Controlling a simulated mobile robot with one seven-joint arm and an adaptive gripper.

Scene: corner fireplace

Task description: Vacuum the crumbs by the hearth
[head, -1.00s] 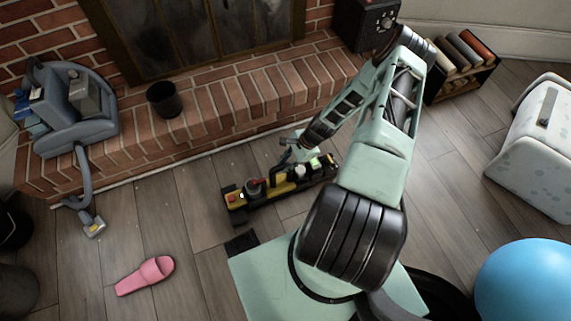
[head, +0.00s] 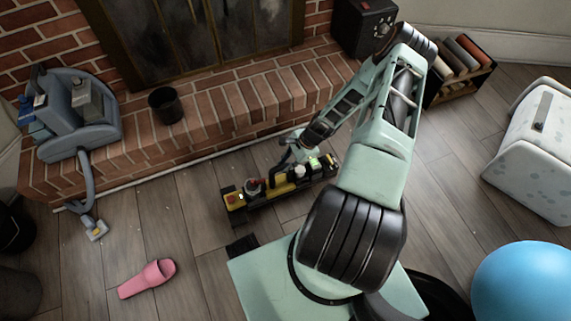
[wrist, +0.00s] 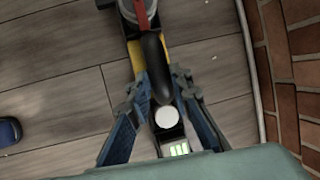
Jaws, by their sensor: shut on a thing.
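My gripper (head: 298,156) is shut on this device. Small pale specks, perhaps the crumbs, lie on the floorboards; one shows in the wrist view (wrist: 198,46). The brick hearth (head: 215,112) runs behind the device.
A grey-blue machine (head: 80,128) with a hose stands on the hearth, its nozzle (head: 96,230) on the floor. A dark cup (head: 166,104) is also on the hearth. A pink slipper (head: 146,279), blue ball (head: 525,290) and white speckled box (head: 540,150) stand around.

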